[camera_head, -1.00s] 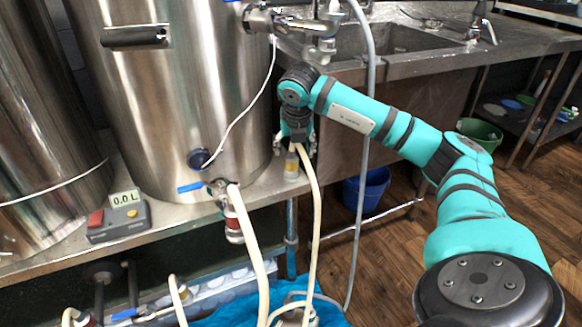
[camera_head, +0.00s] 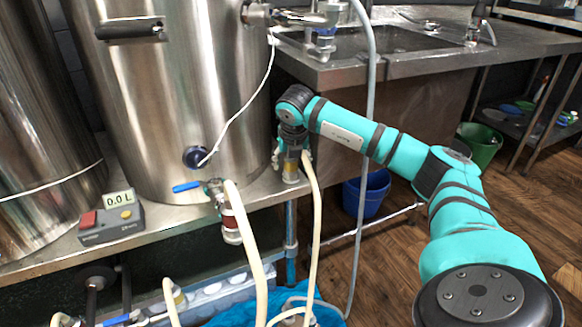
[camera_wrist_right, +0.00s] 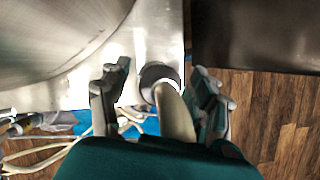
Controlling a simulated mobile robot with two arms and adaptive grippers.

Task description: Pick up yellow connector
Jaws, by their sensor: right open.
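The yellow connector (camera_head: 291,174) stands upright at the right end of the steel bench, near the big kettle, with a cream hose (camera_head: 312,210) running down from it. My right gripper (camera_head: 291,160) points down over it, open, with its fingers on either side of the connector's upper part. In the right wrist view the grey round top of the connector (camera_wrist_right: 157,73) and the hose (camera_wrist_right: 175,112) show between the open fingers of the gripper (camera_wrist_right: 160,95). I cannot tell whether the fingers touch it. My left gripper is out of view.
The steel kettle (camera_head: 180,90) stands close to the left of my right gripper. Another hose fitting with a red band (camera_head: 231,225) hangs at the bench's front edge. A sink (camera_head: 385,40) is behind.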

